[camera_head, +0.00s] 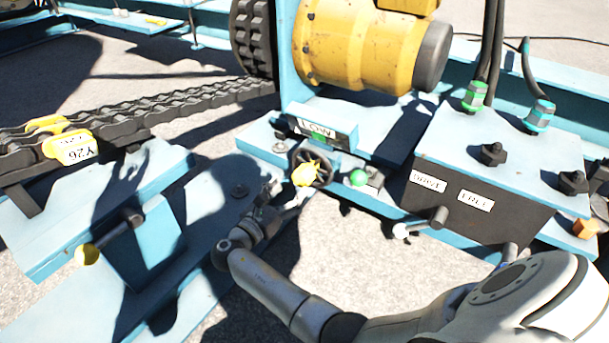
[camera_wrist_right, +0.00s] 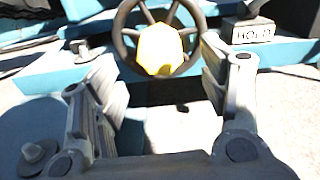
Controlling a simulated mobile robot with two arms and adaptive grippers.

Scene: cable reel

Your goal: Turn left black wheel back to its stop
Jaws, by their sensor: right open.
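The black wheel (camera_head: 324,168) with a yellow centre piece (camera_head: 305,174) stands at the front of the blue frame, below the box labelled LOW (camera_head: 317,130). In the right wrist view the wheel (camera_wrist_right: 126,45) and its yellow centre (camera_wrist_right: 160,50) are at the top middle. My right gripper (camera_head: 287,190) is close to the near side of the wheel. Its open fingers (camera_wrist_right: 157,75) stand to the left and right of the wheel's lower part, with nothing held between them. I cannot tell whether a finger touches the rim. My left gripper is not in view.
A lever with a white end (camera_head: 401,230) sticks out below the labelled dark panel (camera_head: 450,188). A yellow-tipped handle (camera_head: 87,254) and a chain (camera_head: 190,100) are left. A HOLD label (camera_wrist_right: 252,34) is right of the wheel.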

